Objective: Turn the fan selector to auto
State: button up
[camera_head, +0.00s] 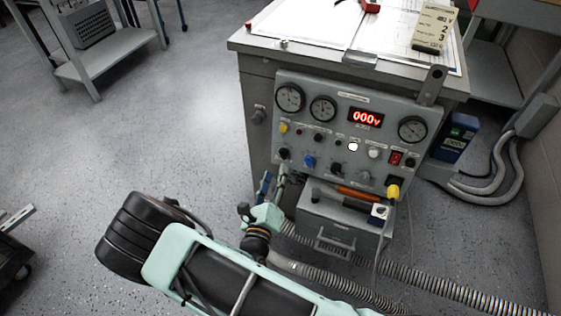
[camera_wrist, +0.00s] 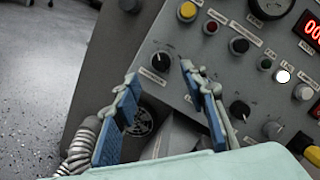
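My gripper (camera_wrist: 159,76) is open and empty, with its blue-padded fingers apart in the wrist view. A black rotary knob (camera_wrist: 160,62) with a white pointer mark sits on the grey panel between and just beyond the fingertips. The fingers do not clearly touch it. The label under it is too small to read, so I cannot confirm that it is the fan selector. In the head view, this knob (camera_head: 284,153) is at the panel's lower left, with my gripper (camera_head: 274,178) just below it. A second black knob (camera_wrist: 240,110) is right of the right finger.
A grey box (camera_head: 335,222) with an orange-handled tool (camera_head: 358,194) sits below. Ribbed hoses lie nearby.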

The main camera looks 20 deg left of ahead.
aim_at(281, 156)
jog(key=w, duration=0.2)
jog(key=w+b, duration=0.1)
jog(key=w, duration=0.3)
jog(key=shift+w+a, duration=0.3)
jog(key=shift+w, duration=0.1)
grip_shut()
